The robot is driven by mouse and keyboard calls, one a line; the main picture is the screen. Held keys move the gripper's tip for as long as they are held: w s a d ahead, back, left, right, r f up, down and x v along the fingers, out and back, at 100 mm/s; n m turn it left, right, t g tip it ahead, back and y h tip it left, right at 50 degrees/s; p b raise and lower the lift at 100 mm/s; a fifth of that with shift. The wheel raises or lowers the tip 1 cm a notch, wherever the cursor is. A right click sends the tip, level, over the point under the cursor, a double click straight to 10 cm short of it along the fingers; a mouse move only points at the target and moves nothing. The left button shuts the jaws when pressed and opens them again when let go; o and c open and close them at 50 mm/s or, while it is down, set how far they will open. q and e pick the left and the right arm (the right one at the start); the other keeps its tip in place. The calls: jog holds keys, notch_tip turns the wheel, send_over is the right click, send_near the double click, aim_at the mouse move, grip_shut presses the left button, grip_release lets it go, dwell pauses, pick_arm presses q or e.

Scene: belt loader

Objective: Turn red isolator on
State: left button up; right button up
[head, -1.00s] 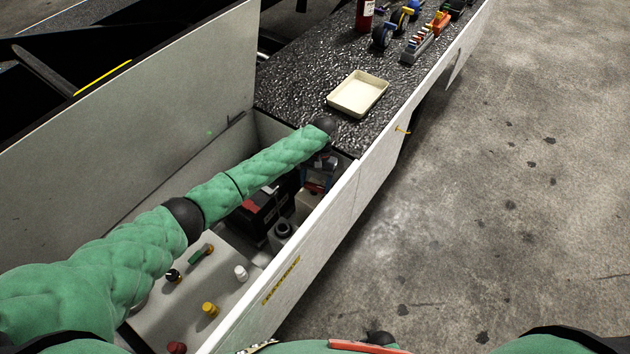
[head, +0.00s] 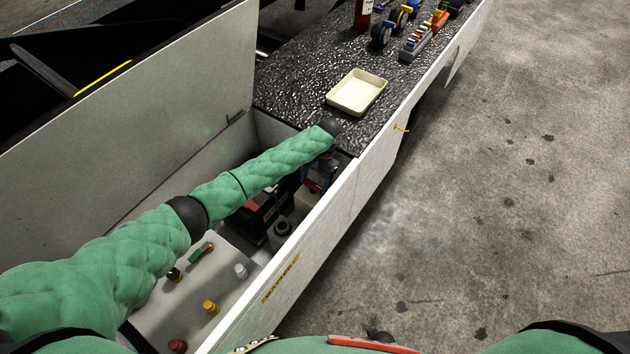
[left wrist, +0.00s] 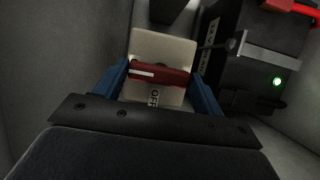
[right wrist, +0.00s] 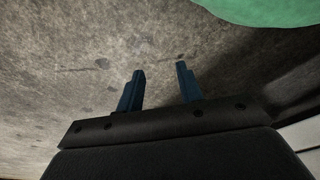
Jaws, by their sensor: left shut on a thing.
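The red isolator handle (left wrist: 158,73) lies crosswise on a pale plate (left wrist: 163,43) in the left wrist view. The letters OFF show on the plate below the handle. My left gripper (left wrist: 160,76) is shut on the handle, with one blue finger at each end of it. In the head view my left gripper (head: 313,184) is down inside the open compartment, partly hidden by my forearm and the wall. My right gripper (right wrist: 160,70) is open and empty above the concrete floor.
The compartment wall (head: 300,270) and raised lid (head: 140,110) flank my left arm. A black box with a green light (left wrist: 277,81) stands right of the isolator. A panel with coloured knobs (head: 210,307) is nearer. A cream tray (head: 356,92) sits on the dark top.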

pick_arm(q)
jog(key=o, duration=1)
jog(key=shift+r, duration=0.1)
jog(key=shift+w+d+r, duration=0.1)
jog(key=shift+w+r, duration=0.05)
jog(key=shift+r, duration=0.1)
jog(key=shift+b+v, duration=1.3)
jog(key=shift+v, duration=2.25)
pick_arm(e)
jog(key=shift+w+a+r, duration=0.3)
jog(key=shift+a+r, duration=0.05)
jog(key=shift+r, duration=0.5)
jog(key=shift+w+a+r, duration=0.3)
jog(key=shift+w+r, duration=0.05)
jog(key=shift+r, duration=0.55)
jog(key=shift+w+a+r, duration=0.3)
jog(key=shift+a+r, duration=0.05)
jog(key=shift+r, duration=0.5)
